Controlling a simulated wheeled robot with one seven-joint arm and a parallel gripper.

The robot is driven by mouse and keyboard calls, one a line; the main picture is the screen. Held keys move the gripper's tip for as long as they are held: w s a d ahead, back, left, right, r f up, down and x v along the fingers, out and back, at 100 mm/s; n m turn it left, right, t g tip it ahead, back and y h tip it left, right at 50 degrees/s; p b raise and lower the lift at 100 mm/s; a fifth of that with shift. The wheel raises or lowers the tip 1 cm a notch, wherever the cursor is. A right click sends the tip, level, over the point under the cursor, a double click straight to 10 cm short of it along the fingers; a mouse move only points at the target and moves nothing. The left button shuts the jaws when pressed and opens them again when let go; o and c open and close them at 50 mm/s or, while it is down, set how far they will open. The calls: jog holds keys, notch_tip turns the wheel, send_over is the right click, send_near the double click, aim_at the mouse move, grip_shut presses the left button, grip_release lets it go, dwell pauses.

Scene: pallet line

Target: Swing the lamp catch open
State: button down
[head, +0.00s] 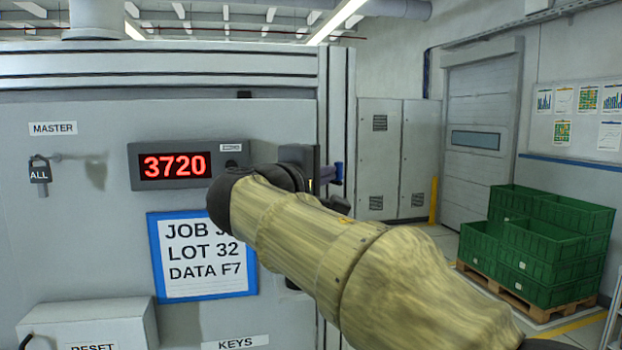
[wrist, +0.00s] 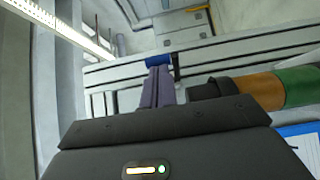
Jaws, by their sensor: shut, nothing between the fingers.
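My gripper (head: 330,174) points away from me past the right end of the grey panel. In the wrist view its two purple-grey fingers (wrist: 158,80) are together and hold nothing. A blue piece (wrist: 158,60) shows across the fingertips, with a thin black strip beside it; I cannot tell whether it belongs to the fingers or to the catch. A lamp-like column with a dark cap, an orange band (wrist: 254,92) and a green band (wrist: 298,87) is right of the fingers in the wrist view. My arm hides that area in the head view. I cannot make out the lamp catch for certain.
Grey cabinets (head: 379,150) stand beyond. Green crates (head: 545,240) sit on a pallet at the right. Open floor lies between.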

jog(key=w+a+b+v, duration=0.1)
jog(key=b+v, duration=0.3)
jog(key=v, duration=0.9)
jog(key=shift+a+b, duration=0.15)
jog(key=shift+b, duration=0.15)
jog(key=w+d+f+g+y, duration=0.2)
jog(key=f, duration=0.7)
jog(key=w+d+f+n+g+y, duration=0.1)
jog(key=d+f+g, duration=0.1)
jog(key=f, duration=0.7)
jog(key=w+d+f+g+y, duration=0.2)
jog(key=d+f, duration=0.1)
jog(key=f, duration=0.6)
jog(key=s+d+f+m+g+y, duration=0.1)
jog(key=s+d+f+m+g, duration=0.1)
jog(key=f, duration=0.6)
jog(key=s+d+f+m+g+y, duration=0.2)
jog(key=s+d+f+m, duration=0.2)
jog(key=s+f+m, duration=0.2)
jog(key=s+d+f+m+g+y, duration=0.2)
jog(key=s+f, duration=0.5)
jog(key=f, duration=0.5)
jog(key=shift+s+d+m, duration=0.2)
jog(key=shift+d+m, duration=0.4)
jog(key=shift+m, duration=0.4)
